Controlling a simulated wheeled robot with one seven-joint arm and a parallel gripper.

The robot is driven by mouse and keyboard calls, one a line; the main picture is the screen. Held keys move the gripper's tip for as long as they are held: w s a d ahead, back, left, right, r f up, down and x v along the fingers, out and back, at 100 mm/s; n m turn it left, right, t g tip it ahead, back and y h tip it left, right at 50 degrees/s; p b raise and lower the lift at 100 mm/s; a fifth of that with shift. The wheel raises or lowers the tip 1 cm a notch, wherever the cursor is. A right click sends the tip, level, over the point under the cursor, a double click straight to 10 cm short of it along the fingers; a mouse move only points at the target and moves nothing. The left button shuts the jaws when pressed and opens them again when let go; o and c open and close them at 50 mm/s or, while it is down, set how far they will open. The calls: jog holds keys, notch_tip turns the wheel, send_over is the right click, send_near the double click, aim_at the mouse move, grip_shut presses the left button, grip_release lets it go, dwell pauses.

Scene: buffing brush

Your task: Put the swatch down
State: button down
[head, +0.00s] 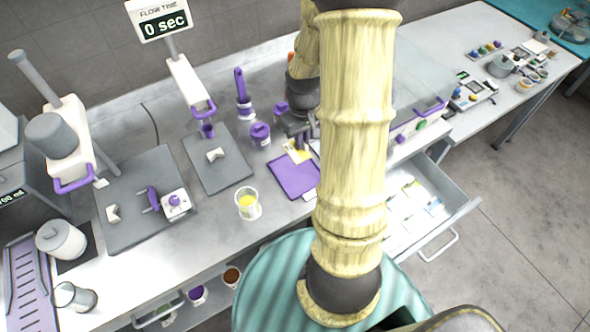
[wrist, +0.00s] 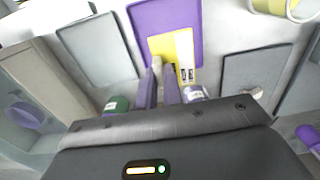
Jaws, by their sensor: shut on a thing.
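My gripper (head: 300,136) points down at the far edge of a purple mat (head: 297,178), partly hidden by my arm. In the wrist view my gripper (wrist: 160,66) is shut on a yellow swatch (wrist: 172,46), a flat card with a white strip and small dark marks. The swatch overlaps the near part of the purple mat (wrist: 160,17) in that view. In the head view the swatch (head: 297,154) shows as a small yellow and white patch below the fingers. I cannot tell whether it touches the mat.
Purple-trimmed jars (head: 260,135) stand just left of my gripper. A grey board (head: 225,172) and a cup with yellow contents (head: 248,204) lie further left. An open drawer (head: 452,212) holding cards juts out at right. My arm hides part of the counter.

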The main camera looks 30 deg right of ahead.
send_over(302, 169)
jog(key=shift+f+p, duration=0.3)
jog(key=shift+f, duration=2.65)
jog(key=shift+f+p, duration=0.3)
jog(key=shift+f, duration=1.75)
jog(key=shift+f, duration=0.15)
jog(key=c, duration=1.5)
grip_release()
jog(key=shift+w, duration=0.1)
jog(key=shift+c, duration=0.2)
